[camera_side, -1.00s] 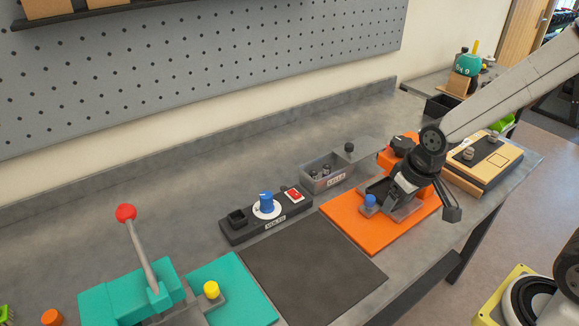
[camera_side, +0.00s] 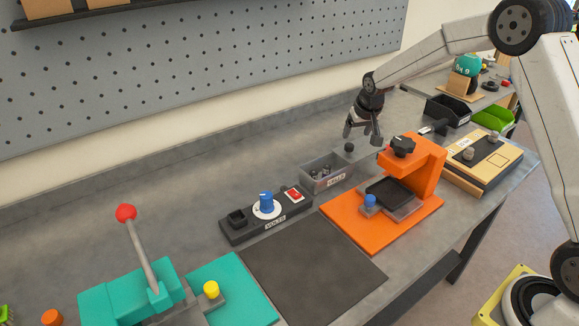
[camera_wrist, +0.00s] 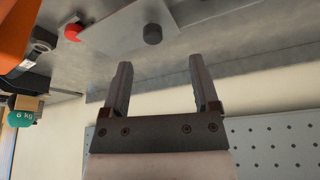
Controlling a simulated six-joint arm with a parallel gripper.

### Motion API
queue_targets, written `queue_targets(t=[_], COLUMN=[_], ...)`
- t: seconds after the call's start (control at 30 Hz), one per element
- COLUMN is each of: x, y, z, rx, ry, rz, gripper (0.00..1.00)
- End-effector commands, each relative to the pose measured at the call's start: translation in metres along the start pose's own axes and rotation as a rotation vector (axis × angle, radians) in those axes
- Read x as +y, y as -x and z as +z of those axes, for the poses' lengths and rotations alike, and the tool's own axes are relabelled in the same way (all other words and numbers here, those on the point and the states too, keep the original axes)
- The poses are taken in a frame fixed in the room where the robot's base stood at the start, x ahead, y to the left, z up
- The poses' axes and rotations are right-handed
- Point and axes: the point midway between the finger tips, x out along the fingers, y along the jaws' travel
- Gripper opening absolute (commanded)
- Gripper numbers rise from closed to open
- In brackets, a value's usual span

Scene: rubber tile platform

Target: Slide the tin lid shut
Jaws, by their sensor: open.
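The tin (camera_side: 338,179) is a small grey box labelled CELLS on the bench. Its top is open at the left, and dark cells show inside. The flat grey lid (camera_wrist: 118,27) extends off the tin's far right side and carries a dark round knob (camera_side: 349,148). The knob also shows in the wrist view (camera_wrist: 153,34), beyond the gap between the fingers. My gripper (camera_side: 362,137) is open and empty, fingers pointing down, above and close to the knob. In the wrist view my gripper (camera_wrist: 160,66) shows both fingers apart with nothing between them.
An orange press (camera_side: 425,165) with a black knob stands right of the tin. A black VOLTS box (camera_side: 265,218) with a blue dial sits left of it. A teal lever fixture (camera_side: 130,297) is front left. The bench behind the tin is clear.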

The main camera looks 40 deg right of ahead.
Motion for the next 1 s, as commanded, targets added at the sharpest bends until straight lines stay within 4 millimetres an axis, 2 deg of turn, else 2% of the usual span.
queue_targets(t=[0.1,0.23,0.67,1.0], x=[0.008,0.012,0.012,0.013], y=[-0.01,-0.015,-0.022,-0.054], z=[-0.015,-0.022,-0.023,-0.024], rx=[0.01,0.016,0.016,0.015], ry=[-0.026,-0.037,-0.039,-0.039], rz=[0.009,0.014,0.014,0.014], gripper=[0.78,0.78,0.78,0.78])
